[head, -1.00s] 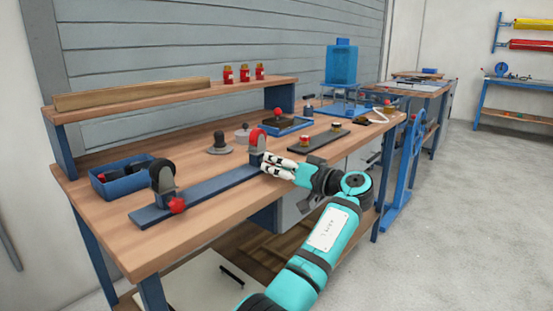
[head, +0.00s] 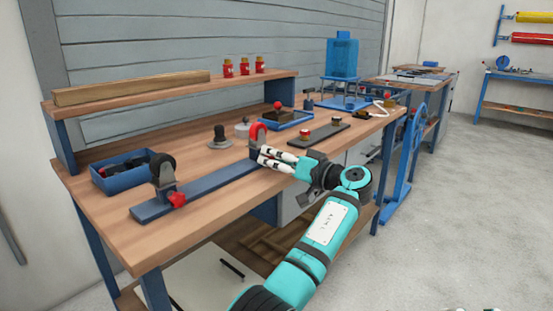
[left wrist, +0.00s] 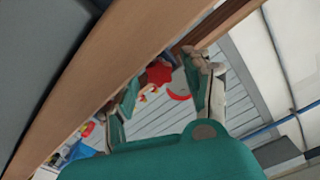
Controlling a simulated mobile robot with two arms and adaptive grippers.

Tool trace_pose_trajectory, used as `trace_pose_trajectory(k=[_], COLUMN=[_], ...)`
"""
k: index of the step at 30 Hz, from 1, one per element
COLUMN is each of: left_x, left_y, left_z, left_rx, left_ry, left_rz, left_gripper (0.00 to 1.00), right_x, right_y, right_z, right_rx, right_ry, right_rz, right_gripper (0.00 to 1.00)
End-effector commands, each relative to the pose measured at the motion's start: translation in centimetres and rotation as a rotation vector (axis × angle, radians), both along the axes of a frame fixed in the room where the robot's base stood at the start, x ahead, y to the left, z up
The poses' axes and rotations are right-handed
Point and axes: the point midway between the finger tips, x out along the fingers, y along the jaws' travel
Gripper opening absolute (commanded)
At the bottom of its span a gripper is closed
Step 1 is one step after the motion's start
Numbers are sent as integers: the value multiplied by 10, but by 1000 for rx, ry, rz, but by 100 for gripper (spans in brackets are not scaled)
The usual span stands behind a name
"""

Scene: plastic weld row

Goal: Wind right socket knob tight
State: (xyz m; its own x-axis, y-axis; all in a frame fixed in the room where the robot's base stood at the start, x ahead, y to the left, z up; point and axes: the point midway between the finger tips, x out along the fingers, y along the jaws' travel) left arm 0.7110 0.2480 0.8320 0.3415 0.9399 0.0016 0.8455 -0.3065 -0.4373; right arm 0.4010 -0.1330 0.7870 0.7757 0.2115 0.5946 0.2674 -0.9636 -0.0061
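A dark blue bar (head: 215,185) lies along the bench. Its left socket holds a black wheel (head: 162,168) and has a red knob (head: 177,199). Its right socket holds a red wheel (head: 258,133). My left gripper (head: 259,156) is at the right socket and hides its knob in the head view. In the left wrist view a red star-shaped knob (left wrist: 158,73) shows between the spread fingers of my left gripper (left wrist: 165,92), with the red wheel (left wrist: 180,96) beyond. I cannot tell whether a finger touches the knob. Only slivers, possibly of my right gripper, show at the head view's bottom edge.
A blue bin (head: 124,176) stands at the left. Grey round-based pieces (head: 219,142) and a blue tray (head: 290,123) are behind the bar. A dark plate with red-topped parts (head: 320,133) lies to the right. A shelf (head: 190,94) runs along the back.

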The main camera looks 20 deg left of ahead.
Motion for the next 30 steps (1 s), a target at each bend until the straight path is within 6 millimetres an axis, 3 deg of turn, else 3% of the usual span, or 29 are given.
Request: trace_pose_trajectory(k=[7, 19, 30], left_x=[-3, -23, -26], left_y=[-9, -64, -71], left_z=[-1, -1, 0], left_rx=[-1, 0, 0], left_ry=[0, 1, 0], left_rz=[-3, -1, 0], left_gripper=[50, 50, 50], right_x=[-1, 0, 0], right_y=[0, 0, 0], right_z=[1, 1, 0], right_rx=[0, 1, 1], right_ry=[-4, -3, -2], right_rz=[1, 0, 0], right_gripper=[40, 40, 40])
